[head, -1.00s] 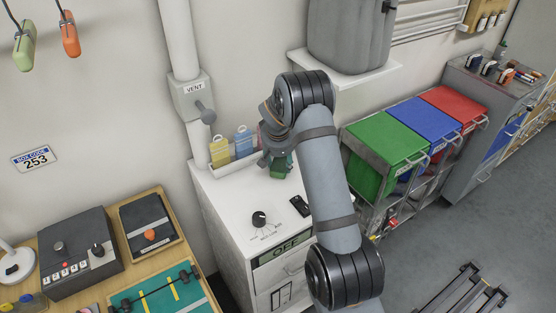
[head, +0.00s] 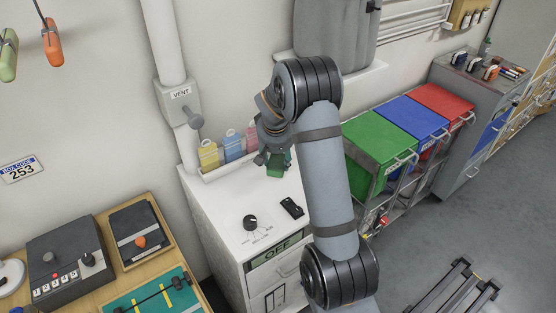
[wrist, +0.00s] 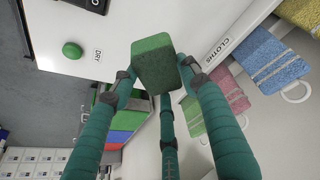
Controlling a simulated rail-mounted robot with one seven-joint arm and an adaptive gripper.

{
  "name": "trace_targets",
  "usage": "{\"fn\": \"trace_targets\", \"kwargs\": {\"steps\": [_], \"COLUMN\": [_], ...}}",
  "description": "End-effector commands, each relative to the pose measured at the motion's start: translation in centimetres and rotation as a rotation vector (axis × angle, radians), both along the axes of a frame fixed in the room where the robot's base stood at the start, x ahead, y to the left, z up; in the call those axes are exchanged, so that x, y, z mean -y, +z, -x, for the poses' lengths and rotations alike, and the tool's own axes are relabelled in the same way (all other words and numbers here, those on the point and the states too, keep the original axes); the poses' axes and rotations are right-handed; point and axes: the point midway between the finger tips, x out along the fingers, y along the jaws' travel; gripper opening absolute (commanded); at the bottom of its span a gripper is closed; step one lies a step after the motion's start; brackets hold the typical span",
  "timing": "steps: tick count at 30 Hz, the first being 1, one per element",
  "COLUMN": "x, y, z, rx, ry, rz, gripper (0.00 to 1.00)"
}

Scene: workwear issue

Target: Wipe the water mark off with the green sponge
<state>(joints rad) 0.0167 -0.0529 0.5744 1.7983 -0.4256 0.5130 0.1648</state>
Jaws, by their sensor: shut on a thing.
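The green sponge (wrist: 157,64) is a block held between the teal fingers of my gripper (wrist: 160,82) in the wrist view. In the head view my gripper (head: 274,153) holds the sponge (head: 277,166) above the back part of the white cabinet top (head: 222,196). The gap between sponge and top is hard to judge. I make out no water mark in either view; the sponge and my arm cover part of the top.
A cloth tray (head: 222,173) stands along the cabinet's back edge beside my gripper. The top carries a black knob (head: 250,222), a black switch (head: 292,208) and a green button labelled DRY (wrist: 72,50). Green, blue and red bins (head: 379,139) stand to the right.

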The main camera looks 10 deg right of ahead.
Motion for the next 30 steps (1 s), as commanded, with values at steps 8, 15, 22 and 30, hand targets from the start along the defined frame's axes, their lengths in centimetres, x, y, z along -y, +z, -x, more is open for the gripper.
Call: {"fn": "trace_targets", "kwargs": {"steps": [8,15,22,30], "x": [0.0,-0.1,0.0,-0.1], "y": [2.4,2.6,2.6,2.6], "z": [0.0,0.0,0.0,0.0], "rx": [0.001,0.000,0.001,0.001], "ry": [0.002,0.002,0.002,0.003], "rz": [0.001,0.001,0.001,0.000], "gripper": [0.20,0.20,0.20,0.20]}}
